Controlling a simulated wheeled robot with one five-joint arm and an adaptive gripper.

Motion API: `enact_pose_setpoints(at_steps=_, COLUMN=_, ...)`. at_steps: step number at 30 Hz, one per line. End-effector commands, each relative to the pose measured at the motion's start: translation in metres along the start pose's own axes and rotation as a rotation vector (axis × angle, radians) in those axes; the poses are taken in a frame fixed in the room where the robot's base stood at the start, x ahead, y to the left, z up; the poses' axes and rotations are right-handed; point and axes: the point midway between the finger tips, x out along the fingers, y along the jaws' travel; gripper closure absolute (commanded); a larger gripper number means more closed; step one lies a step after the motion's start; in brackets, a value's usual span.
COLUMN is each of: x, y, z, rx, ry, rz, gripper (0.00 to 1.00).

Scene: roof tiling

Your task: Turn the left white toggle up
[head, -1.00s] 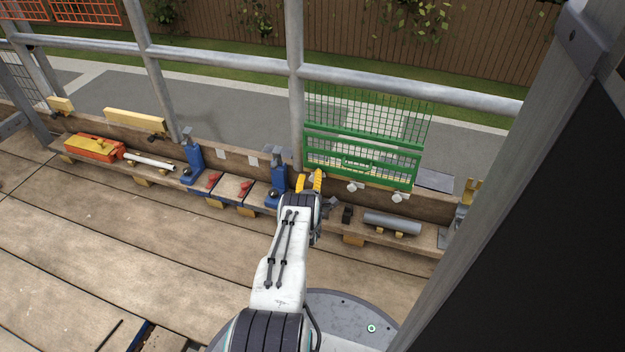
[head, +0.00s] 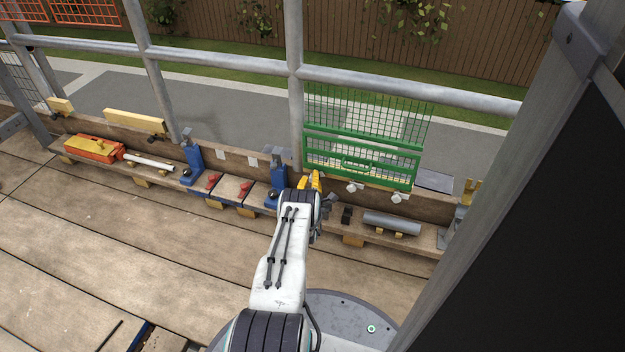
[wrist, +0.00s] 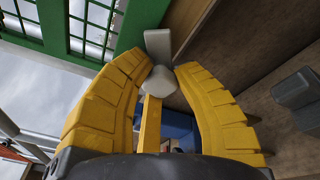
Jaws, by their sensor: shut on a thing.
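My gripper (wrist: 162,72) has its yellow fingers closed around a white toggle (wrist: 158,80) in the wrist view. The toggle's rounded part is between the fingertips, and its flat arm points to the top of that picture. In the head view my gripper (head: 310,182) is at the lower left corner of the green mesh gate (head: 362,170), and the held toggle is hidden there. Two more white toggles, a middle one (head: 352,187) and a right one (head: 397,197), show below the gate, to the right of my gripper.
A blue stand (head: 277,188) is just left of my gripper, with red-handled items (head: 245,187) beyond it. A grey cylinder (head: 392,223) and small black clips (head: 347,214) lie on the ledge to the right. A metal post (head: 297,80) rises close behind. The plank floor in front is mostly clear.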

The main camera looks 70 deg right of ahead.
Motion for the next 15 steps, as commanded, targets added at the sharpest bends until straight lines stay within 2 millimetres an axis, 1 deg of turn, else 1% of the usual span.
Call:
enact_pose_setpoints(at_steps=1, x=-0.0013, y=-0.001, z=-0.0034, rx=-0.045, ry=0.015, rz=-0.012, gripper=1.0)
enact_pose_setpoints(at_steps=6, x=-0.0017, y=-0.0032, z=-0.0038, rx=-0.165, ry=0.035, rz=-0.034, gripper=1.0)
enact_pose_setpoints(at_steps=9, x=-0.0021, y=-0.0037, z=-0.0037, rx=-0.197, ry=0.041, rz=-0.039, gripper=1.0)
enact_pose_setpoints(at_steps=15, x=-0.0024, y=-0.0044, z=-0.0039, rx=-0.205, ry=0.043, rz=-0.041, gripper=1.0)
